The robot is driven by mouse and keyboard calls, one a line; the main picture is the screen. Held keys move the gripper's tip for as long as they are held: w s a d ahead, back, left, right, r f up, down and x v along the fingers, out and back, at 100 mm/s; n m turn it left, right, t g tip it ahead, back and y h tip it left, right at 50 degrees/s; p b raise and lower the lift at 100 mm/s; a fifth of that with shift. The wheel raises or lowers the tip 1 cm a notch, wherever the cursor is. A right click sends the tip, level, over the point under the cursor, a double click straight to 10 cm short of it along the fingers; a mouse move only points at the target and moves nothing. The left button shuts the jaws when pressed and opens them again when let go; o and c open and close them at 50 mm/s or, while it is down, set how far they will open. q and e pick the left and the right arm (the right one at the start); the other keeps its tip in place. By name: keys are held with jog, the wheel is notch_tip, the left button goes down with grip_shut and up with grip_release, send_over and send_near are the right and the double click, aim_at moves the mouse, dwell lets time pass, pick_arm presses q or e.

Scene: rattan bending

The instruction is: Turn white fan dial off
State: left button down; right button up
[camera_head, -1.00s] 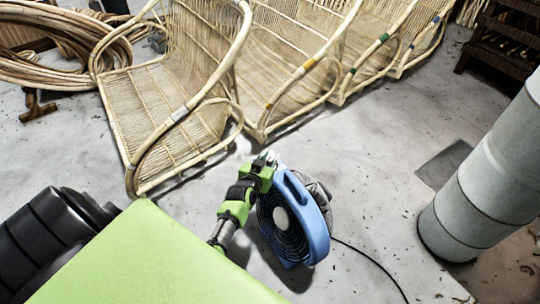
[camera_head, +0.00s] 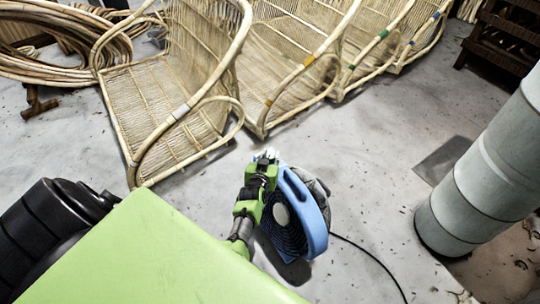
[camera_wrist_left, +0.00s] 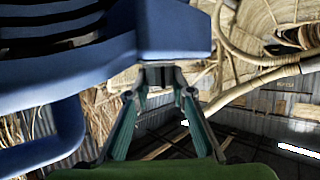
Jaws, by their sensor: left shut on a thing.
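A blue fan (camera_head: 312,222) with a dark grille stands on the floor in the head view. Its housing also fills the upper left of the left wrist view (camera_wrist_left: 70,62). My left gripper (camera_head: 266,157), on a green arm, is at the top left of the fan. In the left wrist view my left gripper's (camera_wrist_left: 160,76) green fingers meet just below the blue housing and are shut on a small part there. The fingers mostly cover this part, which seems to be the dial. I cannot read its setting. My right gripper is not in view.
Several rattan chair frames (camera_head: 178,112) stand in a row behind the fan. A thick grey pillar (camera_head: 487,180) is at the right. A black cable (camera_head: 372,258) runs from the fan across the floor. Floor right of the fan is mostly clear.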

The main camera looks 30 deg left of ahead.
pick_arm(q)
jog(key=c, duration=1.8)
grip_release()
jog(key=shift+o, duration=0.2)
